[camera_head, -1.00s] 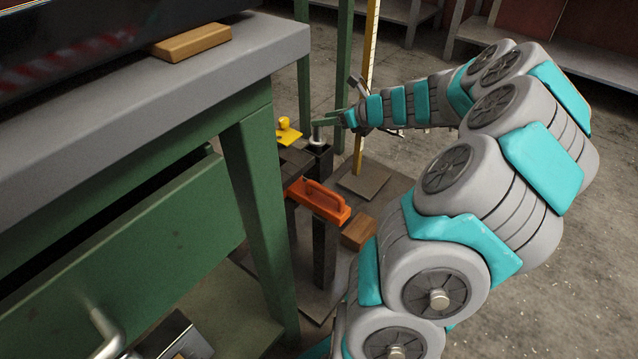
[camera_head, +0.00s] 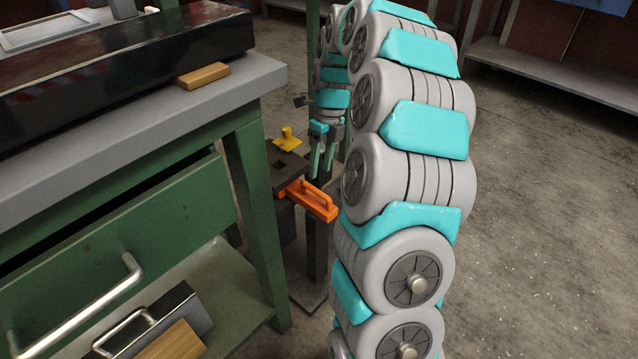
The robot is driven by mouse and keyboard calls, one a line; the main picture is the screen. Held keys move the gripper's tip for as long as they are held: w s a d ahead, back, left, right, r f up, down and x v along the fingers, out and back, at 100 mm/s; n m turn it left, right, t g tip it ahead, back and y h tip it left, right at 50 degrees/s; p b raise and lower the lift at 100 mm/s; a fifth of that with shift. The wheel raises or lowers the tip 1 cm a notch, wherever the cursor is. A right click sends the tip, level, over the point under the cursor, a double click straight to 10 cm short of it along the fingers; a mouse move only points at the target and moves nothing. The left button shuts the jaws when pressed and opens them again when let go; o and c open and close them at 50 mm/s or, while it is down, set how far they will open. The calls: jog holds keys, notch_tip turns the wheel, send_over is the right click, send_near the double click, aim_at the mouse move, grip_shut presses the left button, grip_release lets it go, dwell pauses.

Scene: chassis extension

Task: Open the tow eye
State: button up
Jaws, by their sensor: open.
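I cannot make out with certainty which part is the tow eye. A dark plate (camera_head: 287,178) with a square hole stands just right of the green bench leg. A yellow knobbed piece (camera_head: 287,138) sits at its far end. An orange piece with a loop handle (camera_head: 313,200) sticks out on its near right side, above a dark upright post (camera_head: 317,245). My gripper (camera_head: 321,174) points down with two green fingers apart, just beyond the orange piece and right of the plate. Nothing shows between the fingers. The silver-topped part of the stand is not visible.
A green workbench (camera_head: 255,160) with a grey top fills the left, a wooden block (camera_head: 203,75) on its edge. A silver drawer handle (camera_head: 85,305) sticks out at lower left. My arm covers the middle. Open floor (camera_head: 540,220) lies to the right.

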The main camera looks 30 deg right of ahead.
aim_at(316, 189)
jog(key=f, duration=0.2)
jog(key=a+f, duration=0.1)
jog(key=f, duration=0.2)
jog(key=shift+s+f, duration=0.15)
jog(key=shift+f, duration=0.2)
grip_shut()
dwell(1.1)
